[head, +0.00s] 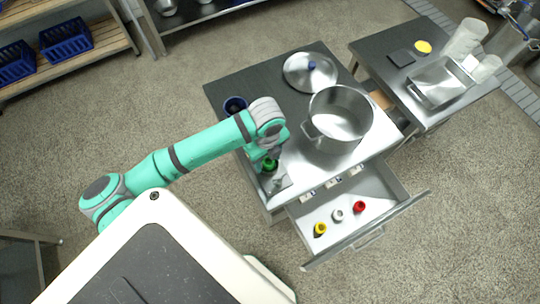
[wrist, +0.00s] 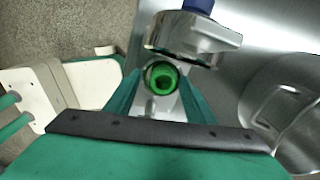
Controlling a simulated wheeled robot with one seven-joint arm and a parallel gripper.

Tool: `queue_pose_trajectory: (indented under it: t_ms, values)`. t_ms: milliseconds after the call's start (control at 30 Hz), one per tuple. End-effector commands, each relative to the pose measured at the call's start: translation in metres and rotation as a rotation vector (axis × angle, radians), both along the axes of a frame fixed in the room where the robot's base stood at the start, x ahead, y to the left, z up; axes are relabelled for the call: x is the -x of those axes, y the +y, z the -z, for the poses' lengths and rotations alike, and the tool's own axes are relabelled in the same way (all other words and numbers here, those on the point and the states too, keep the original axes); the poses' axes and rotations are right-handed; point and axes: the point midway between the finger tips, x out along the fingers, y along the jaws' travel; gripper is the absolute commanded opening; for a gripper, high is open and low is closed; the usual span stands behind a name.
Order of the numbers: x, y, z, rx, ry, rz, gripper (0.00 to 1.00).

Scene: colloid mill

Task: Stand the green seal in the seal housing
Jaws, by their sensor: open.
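The green seal (wrist: 162,76) is a small ring seen from above in the wrist view, with a dark hollow centre. It also shows in the head view (head: 270,164), below the end of my arm at the near left part of the steel bench. My gripper (wrist: 158,88) is open, with one green finger on each side of the seal. A grey metal part shows just below the seal. I cannot tell whether the seal touches it or which part is the seal housing. A shiny metal body (wrist: 190,38) with a blue top stands close behind the seal.
A large steel pot (head: 338,118) stands right of my arm, and a lid (head: 310,70) lies behind it. A blue cup (head: 235,104) is beside my arm. The open drawer (head: 375,190) holds yellow (head: 320,229), grey (head: 337,215) and red (head: 359,206) rings.

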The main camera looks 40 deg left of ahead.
Motion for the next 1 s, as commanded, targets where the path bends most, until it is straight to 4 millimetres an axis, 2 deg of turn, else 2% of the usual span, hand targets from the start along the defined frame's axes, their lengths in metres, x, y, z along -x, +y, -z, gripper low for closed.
queue_pose_trajectory:
  t_ms: [133, 233, 500, 700, 1000]
  values:
    - [-0.002, -0.002, -0.007, -0.001, -0.002, 0.007, 0.49]
    - [-0.003, -0.004, -0.020, -0.001, -0.002, 0.012, 0.49]
    - [-0.005, -0.005, -0.074, -0.002, -0.003, 0.016, 0.49]
    - [-0.004, -0.004, -0.106, -0.002, -0.001, 0.014, 0.49]
    - [-0.003, -0.004, -0.123, 0.000, 0.000, 0.009, 0.49]
